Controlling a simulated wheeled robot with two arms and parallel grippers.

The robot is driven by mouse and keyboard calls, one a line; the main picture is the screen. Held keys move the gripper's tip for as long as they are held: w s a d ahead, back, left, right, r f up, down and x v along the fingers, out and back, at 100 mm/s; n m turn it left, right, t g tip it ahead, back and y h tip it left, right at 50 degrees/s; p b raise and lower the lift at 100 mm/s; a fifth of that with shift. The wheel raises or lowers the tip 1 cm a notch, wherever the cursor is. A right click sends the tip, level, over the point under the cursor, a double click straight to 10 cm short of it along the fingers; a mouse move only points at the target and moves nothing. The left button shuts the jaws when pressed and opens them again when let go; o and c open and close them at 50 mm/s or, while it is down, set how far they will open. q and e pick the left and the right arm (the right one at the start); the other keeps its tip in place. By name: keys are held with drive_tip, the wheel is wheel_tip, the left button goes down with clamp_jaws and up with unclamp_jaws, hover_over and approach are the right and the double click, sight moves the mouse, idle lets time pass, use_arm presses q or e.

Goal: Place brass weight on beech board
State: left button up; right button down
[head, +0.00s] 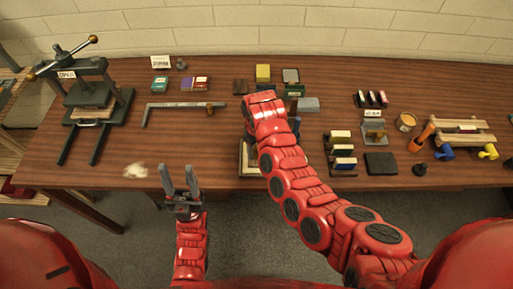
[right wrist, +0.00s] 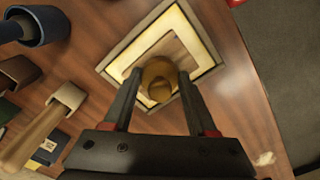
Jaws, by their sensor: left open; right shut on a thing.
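The brass weight (right wrist: 158,80) is a round, knobbed piece between the fingertips of my right gripper (right wrist: 159,84), which is shut on it. Below it in the right wrist view lies a square piece with a pale border and darker rim (right wrist: 125,67). Its brown wooden middle (right wrist: 172,48), perhaps the beech board, shows behind the weight. I cannot tell whether the weight touches it. In the head view the square piece's edge (head: 241,160) shows left of my right arm, which hides the right gripper and the weight. My left gripper (head: 179,172) is open and empty at the table's front edge.
A press (head: 88,98) stands at the left, with a metal square (head: 181,105) right of it. Small blocks and pads crowd the back middle. Racks, a dark pad (head: 380,163) and an orange-handled tool (head: 422,136) are on the right. The left front table is mostly clear.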

drive_tip(key=shift+c, duration=1)
unclamp_jaws()
drive_tip(key=shift+f, duration=0.1)
drive_tip(key=shift+r, duration=0.2)
drive_tip(key=shift+w+r, duration=0.1)
drive_tip(key=shift+r, duration=0.1)
wheel_tip(320, 180, up, 4)
drive_tip(key=shift+r+b, duration=0.2)
drive_tip(key=shift+b, duration=0.7)
wheel_tip(320, 180, up, 6)
drive_tip(key=shift+d+r+p, duration=0.1)
drive_tip(key=shift+d+p, duration=0.05)
drive_tip(key=shift+p, duration=0.8)
drive_tip(key=shift+r, duration=0.45)
